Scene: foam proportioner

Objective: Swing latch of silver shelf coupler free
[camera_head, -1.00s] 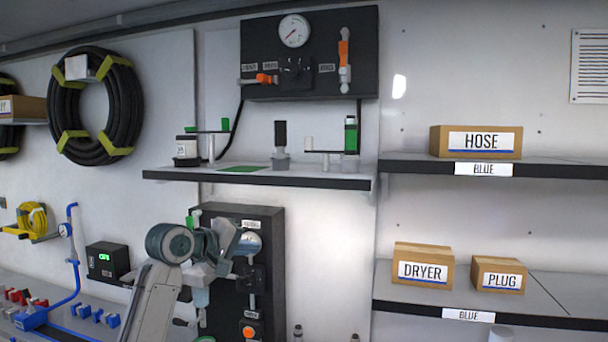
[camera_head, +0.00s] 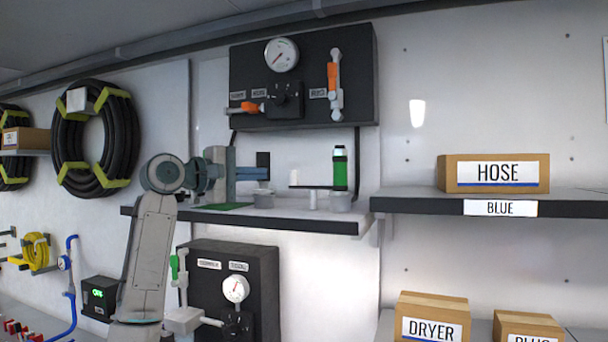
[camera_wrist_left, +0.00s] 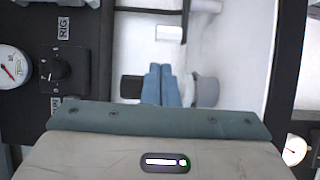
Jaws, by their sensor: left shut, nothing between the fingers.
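On the middle shelf (camera_head: 300,222) stands a silver-grey coupler base (camera_head: 264,199) with a black upright part (camera_head: 263,159) above it. In the left wrist view the black part (camera_wrist_left: 131,88) and the grey base (camera_wrist_left: 207,91) show on either side of my fingers. My left gripper (camera_head: 264,173) reaches in from the left, level, and covers the coupler's middle in the head view. Its blue-grey fingers (camera_wrist_left: 161,84) are together with nothing held. Whether they touch the coupler, and how the latch stands, I cannot tell. My right gripper is not in view.
Right of the coupler stand a white post with a flat arm (camera_head: 313,190) and a green bottle-like part (camera_head: 340,168) on a grey cup. A black gauge panel (camera_head: 350,85) hangs above, and another (camera_head: 262,270) below. The HOSE box (camera_head: 495,174) sits on the right shelf.

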